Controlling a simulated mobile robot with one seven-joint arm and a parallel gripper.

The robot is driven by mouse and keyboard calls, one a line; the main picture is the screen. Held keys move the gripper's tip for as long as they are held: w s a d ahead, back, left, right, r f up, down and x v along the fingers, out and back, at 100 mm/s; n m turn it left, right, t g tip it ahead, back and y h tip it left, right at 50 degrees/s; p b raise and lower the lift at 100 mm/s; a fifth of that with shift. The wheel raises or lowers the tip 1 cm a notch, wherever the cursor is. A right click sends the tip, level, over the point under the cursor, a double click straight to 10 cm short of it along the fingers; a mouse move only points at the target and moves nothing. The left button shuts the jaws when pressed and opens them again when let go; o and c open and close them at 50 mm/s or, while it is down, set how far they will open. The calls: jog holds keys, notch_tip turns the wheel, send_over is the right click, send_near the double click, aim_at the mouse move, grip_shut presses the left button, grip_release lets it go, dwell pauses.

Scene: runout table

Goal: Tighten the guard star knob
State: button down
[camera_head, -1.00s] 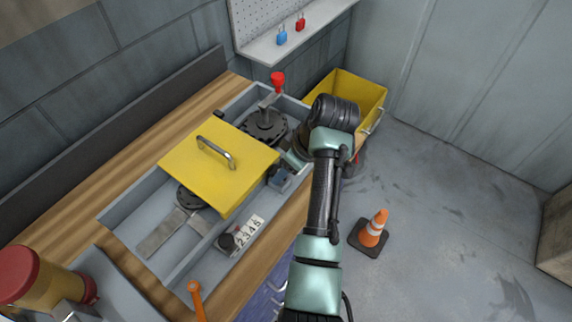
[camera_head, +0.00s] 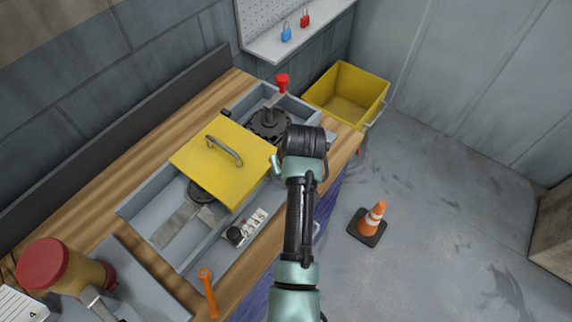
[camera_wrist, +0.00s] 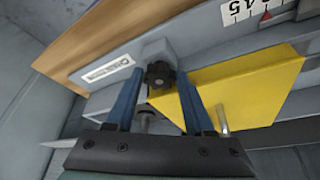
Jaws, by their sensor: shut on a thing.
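The black star knob (camera_wrist: 159,73) shows in the wrist view, on a grey block at the edge of the yellow guard (camera_wrist: 240,90). My gripper (camera_wrist: 161,77) has its two blue fingers on either side of the knob and is shut on it. In the head view the yellow guard (camera_head: 222,165) with its grey handle lies flat over the grey trough (camera_head: 186,250). There my wrist covers the knob and the fingertips.
A numbered scale (camera_head: 255,222) lies in front of the guard. A black round unit with a red-knobbed lever (camera_head: 282,82) stands behind it. A yellow bin (camera_head: 348,92) is beyond the bench; an orange cone (camera_head: 374,218) stands on the floor right of my arm.

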jog(key=shift+r, duration=0.1)
dwell(0.3)
jog(key=shift+c, duration=1.4)
grip_release()
